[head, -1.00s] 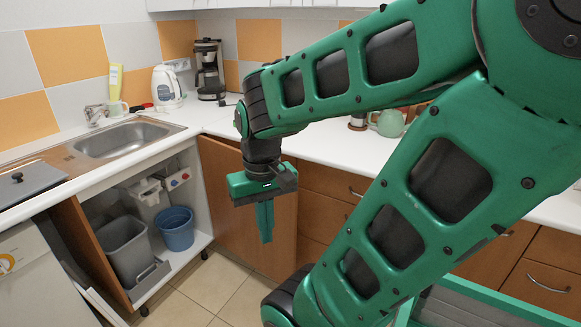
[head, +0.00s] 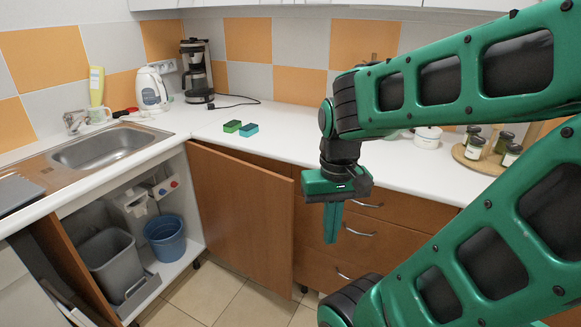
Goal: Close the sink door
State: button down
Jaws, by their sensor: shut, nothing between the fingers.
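The sink door (head: 241,213) is a brown wooden panel, hinged at the right side of the sink cabinet and standing wide open. The cabinet opening (head: 112,205) under the sink (head: 105,147) shows its inside. My gripper (head: 333,238) points down, shut and empty. In the picture it is to the right of the door's free edge, in front of the drawers. I see no contact between it and the door.
A grey bin (head: 112,262) and a blue bucket (head: 165,238) stand inside the cabinet. Brown drawers (head: 378,232) are right of the door. Two sponges (head: 240,128) lie on the white counter (head: 290,145). Tiled floor in front of the cabinet is clear.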

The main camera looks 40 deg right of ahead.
aim_at(246, 209)
jog(key=z, duration=0.05)
jog(key=i, duration=1)
